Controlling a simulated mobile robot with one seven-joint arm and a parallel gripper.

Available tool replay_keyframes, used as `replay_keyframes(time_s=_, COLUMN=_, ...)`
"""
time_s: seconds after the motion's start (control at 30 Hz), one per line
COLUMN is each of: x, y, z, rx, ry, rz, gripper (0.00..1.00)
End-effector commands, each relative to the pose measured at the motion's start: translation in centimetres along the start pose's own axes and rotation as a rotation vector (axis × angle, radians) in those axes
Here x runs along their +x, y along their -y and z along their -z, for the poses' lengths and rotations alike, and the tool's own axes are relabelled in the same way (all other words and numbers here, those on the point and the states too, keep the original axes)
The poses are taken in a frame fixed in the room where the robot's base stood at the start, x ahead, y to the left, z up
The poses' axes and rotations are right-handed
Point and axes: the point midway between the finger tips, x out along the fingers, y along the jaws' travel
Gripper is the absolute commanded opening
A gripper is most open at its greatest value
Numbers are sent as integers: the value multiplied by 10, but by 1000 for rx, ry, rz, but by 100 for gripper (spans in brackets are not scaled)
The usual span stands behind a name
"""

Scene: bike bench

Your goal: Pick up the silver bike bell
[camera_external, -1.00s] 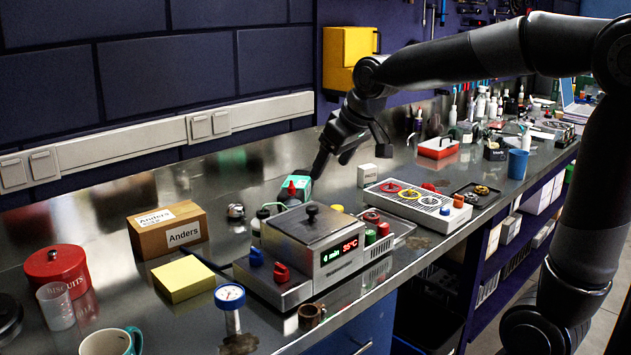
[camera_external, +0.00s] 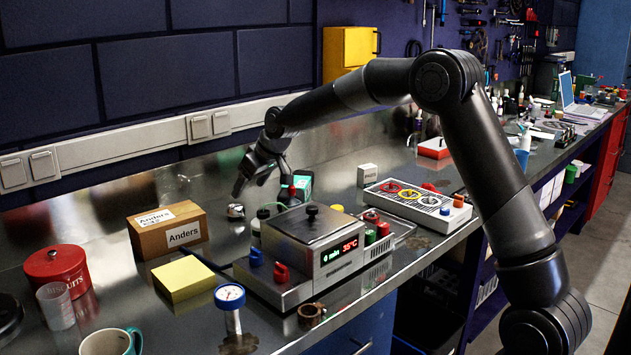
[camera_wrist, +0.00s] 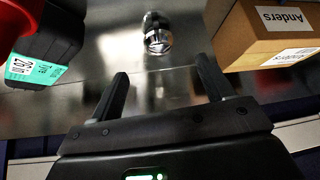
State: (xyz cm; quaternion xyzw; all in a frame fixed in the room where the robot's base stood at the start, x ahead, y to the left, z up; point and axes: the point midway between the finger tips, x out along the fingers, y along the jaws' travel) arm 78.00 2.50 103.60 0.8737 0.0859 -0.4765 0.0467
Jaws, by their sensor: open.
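The silver bike bell (camera_external: 236,211) stands on the steel bench, between the cardboard box and the grey machine. In the wrist view the bell (camera_wrist: 158,38) is a shiny round piece with a dark part behind it, ahead of and between my fingers. My gripper (camera_external: 258,186) is open and empty, above and just to the right of the bell in the external view. Its two fingers (camera_wrist: 163,80) show apart in the wrist view, with bare bench between them. They do not touch the bell.
A cardboard box (camera_external: 167,230) labelled Anders stands left of the bell. A dark bottle with a red cap (camera_external: 291,194) and a teal-labelled item (camera_external: 303,184) are to the right. The machine (camera_external: 312,243) stands in front. Bare steel surrounds the bell.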

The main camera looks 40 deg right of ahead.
Motion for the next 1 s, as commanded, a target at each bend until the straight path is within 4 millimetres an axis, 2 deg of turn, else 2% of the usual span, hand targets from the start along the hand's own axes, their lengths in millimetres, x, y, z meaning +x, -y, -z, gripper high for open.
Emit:
replay_keyframes(time_s=0.2, x=35, y=0, z=-1, rx=-1, ry=3, rz=1, gripper=74)
replay_keyframes(time_s=0.47, x=54, y=0, z=-1, rx=0, ry=3, rz=1, gripper=74)
replay_keyframes(time_s=0.7, x=86, y=-3, z=0, rx=0, ry=3, rz=1, gripper=74)
replay_keyframes(time_s=0.83, x=97, y=-3, z=0, rx=0, ry=2, rz=0, gripper=74)
replay_keyframes(time_s=1.0, x=99, y=-3, z=1, rx=0, ry=1, rz=0, gripper=74)
